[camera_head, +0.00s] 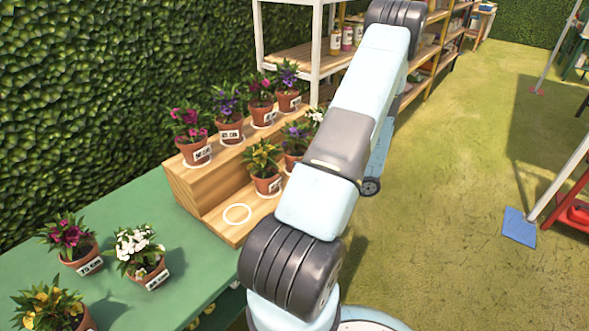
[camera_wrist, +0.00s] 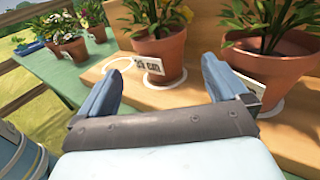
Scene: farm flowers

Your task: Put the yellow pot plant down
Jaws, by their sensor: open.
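A yellow-flowered plant in a terracotta pot (camera_head: 267,184) stands upright on the lower step of the wooden stand (camera_head: 215,196). In the wrist view, a labelled pot (camera_wrist: 158,56), which looks like the same one, stands upright on a white ring on the wood. My gripper (camera_wrist: 165,82) is open and empty, its two blue fingers spread apart, with this pot just beyond and between the fingertips. In the head view my gripper is hidden behind my arm. An empty white ring (camera_head: 237,214) lies on the lower step beside the yellow plant.
Another pot (camera_wrist: 268,68) stands close by the right finger. Several potted plants fill the upper step. A white-flowered pot (camera_head: 148,270) and others stand on the green table (camera_head: 185,285). A shelf (camera_head: 302,57) stands behind; grass is open at right.

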